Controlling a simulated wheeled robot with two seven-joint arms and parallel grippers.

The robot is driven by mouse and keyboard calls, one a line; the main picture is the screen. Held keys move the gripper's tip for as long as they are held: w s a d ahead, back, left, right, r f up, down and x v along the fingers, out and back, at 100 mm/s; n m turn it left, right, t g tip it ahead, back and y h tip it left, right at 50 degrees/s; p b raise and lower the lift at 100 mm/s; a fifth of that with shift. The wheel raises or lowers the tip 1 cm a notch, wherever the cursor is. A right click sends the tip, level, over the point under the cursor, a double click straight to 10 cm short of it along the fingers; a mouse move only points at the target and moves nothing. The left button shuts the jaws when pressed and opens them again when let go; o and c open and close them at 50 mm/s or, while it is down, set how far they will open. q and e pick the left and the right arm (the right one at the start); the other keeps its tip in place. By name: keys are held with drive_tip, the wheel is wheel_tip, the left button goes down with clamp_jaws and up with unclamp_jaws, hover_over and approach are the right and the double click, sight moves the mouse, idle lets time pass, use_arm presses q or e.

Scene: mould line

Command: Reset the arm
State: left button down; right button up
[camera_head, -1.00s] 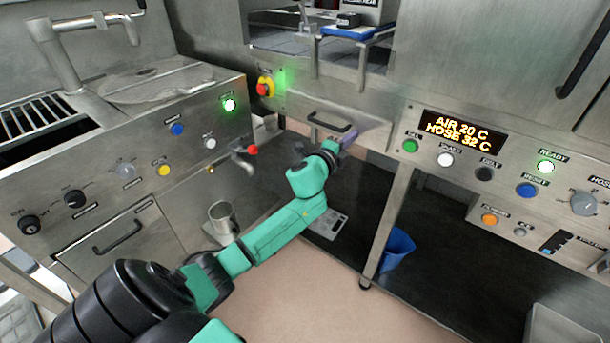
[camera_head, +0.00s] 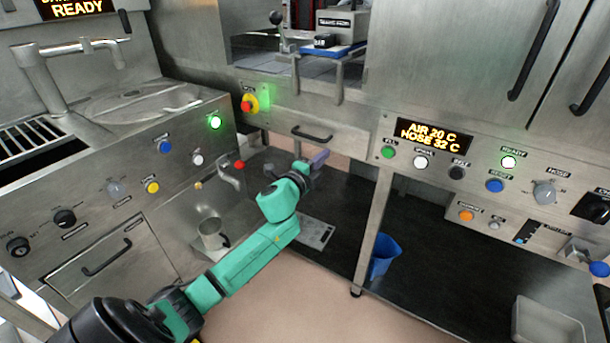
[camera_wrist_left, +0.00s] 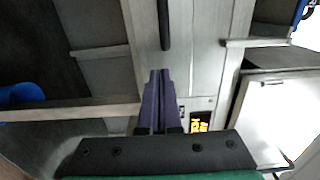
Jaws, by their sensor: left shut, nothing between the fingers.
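My left arm comes in from the lower left in the head view, its green links reaching toward the drawer front. My left gripper (camera_head: 319,158) is at the end of it, in front of and below the black drawer handle (camera_head: 312,134), apart from it as far as I can see. In the left wrist view the two purple fingers (camera_wrist_left: 159,85) lie together, shut with nothing between them. The dark handle (camera_wrist_left: 164,24) shows beyond their tips. My right gripper is in neither view.
A metal mug (camera_head: 211,234) stands under the tap (camera_head: 231,172) at the left. A blue bucket (camera_head: 384,256) stands under the right counter by a metal leg (camera_head: 372,232). Panels with buttons flank the arm. A grey bin (camera_head: 548,322) is at the lower right. Open floor lies in front.

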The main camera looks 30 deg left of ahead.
use_arm(q)
drive_tip(key=s, duration=0.8)
drive_tip(key=s+a+f+n+g+p, duration=0.1)
drive_tip(key=s+f+n+g+p, duration=0.2)
drive_tip(key=f, duration=0.8)
drive_tip(key=s+a+f+n+g+y+p, duration=0.1)
drive_tip(key=s+f+n+g, duration=0.3)
drive_tip(key=f, duration=0.6)
drive_tip(key=s+a+f+n+g+p, duration=0.2)
drive_tip(key=s+f, duration=0.2)
drive_tip(key=f, duration=0.7)
drive_tip(key=s+d+f+n+g+p, duration=0.1)
drive_tip(key=s+f, duration=0.4)
drive_tip(key=s, duration=0.5)
drive_tip(key=s+d+f+n+g+h+p, duration=0.1)
drive_tip(key=s+d+f+n+g+p, duration=0.1)
drive_tip(key=s, duration=0.9)
drive_tip(key=s+d+f+n+g+p, duration=0.1)
drive_tip(key=s+d+f+n+g, duration=0.2)
drive_tip(key=s, duration=0.8)
drive_tip(key=d+f+g, duration=0.2)
drive_tip(key=d+f, duration=0.2)
drive_tip(key=f, duration=0.1)
drive_tip(key=shift+d+f, duration=0.15)
drive_tip(key=shift+f, duration=0.1)
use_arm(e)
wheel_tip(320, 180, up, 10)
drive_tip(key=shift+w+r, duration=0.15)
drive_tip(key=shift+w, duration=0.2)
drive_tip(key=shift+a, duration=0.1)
